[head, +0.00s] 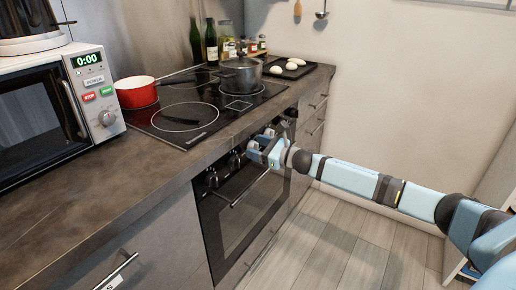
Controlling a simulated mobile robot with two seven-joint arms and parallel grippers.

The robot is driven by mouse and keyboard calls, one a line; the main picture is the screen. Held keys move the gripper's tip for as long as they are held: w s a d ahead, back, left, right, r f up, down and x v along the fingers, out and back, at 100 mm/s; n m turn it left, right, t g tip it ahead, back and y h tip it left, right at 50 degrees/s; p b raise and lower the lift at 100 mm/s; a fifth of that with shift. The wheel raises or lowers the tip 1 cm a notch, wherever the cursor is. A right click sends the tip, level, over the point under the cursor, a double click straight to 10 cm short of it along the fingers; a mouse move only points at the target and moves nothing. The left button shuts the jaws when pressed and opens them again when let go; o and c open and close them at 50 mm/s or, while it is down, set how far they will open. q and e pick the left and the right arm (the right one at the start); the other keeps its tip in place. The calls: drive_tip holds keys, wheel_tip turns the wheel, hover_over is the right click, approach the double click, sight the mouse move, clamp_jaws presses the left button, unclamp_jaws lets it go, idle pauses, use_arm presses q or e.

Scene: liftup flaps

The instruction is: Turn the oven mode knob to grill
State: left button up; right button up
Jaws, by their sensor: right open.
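The oven (243,205) is built in under the counter, with a dark glass door and a bar handle. Its control strip carries black knobs; one knob (211,178) is at the left end and another knob (235,161) is to its right. My right gripper (259,150) is open at the control strip, right of these knobs. Its own arm comes in from the right. The gripper hides part of the strip, and I cannot tell whether a knob lies between its fingers. Knob markings are too small to read. My left gripper is out of view.
Above the oven is a black cooktop (183,117) with a red pan (137,92) and a dark lidded pot (241,74). A microwave (55,105) stands on the counter at left. Bottles and jars stand at the back. The floor (340,240) before the oven is clear.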

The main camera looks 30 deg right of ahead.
drive_tip(key=c, duration=0.9)
